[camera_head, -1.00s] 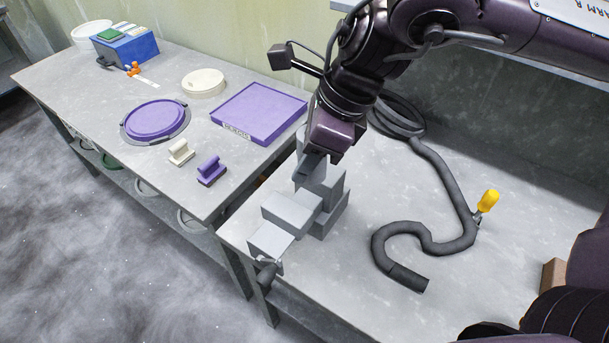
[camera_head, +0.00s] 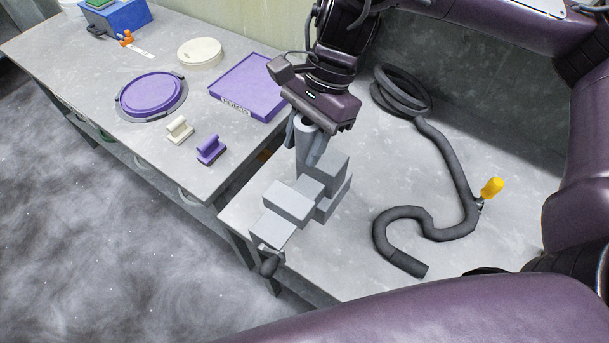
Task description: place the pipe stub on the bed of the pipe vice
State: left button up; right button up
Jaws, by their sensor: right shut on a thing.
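The pipe vice (camera_head: 291,203) is a group of grey blocks with a dark handle at its front, standing at the left corner of the right-hand bench. My right gripper (camera_head: 307,143) is above the rear part of the vice, its fingers pointing down. It is shut on the pipe stub (camera_head: 302,147), a grey upright cylinder between the fingers. The stub's lower end is close to the vice blocks; I cannot tell whether it touches the bed. My left gripper is not in view.
A dark hose (camera_head: 455,180) with a yellow-handled valve (camera_head: 491,187) lies right of the vice. The left bench holds a purple tray (camera_head: 248,92), a purple round lid (camera_head: 151,94), a cream disc (camera_head: 200,52) and two small handled blocks. Bare bench lies between vice and hose.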

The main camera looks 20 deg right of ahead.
notch_tip(320, 180, down, 10)
jog(key=shift+f, duration=0.2)
dwell(0.4)
jog(key=o, duration=0.8)
jog(key=v, duration=1.2)
jog(key=shift+s+a, duration=0.1)
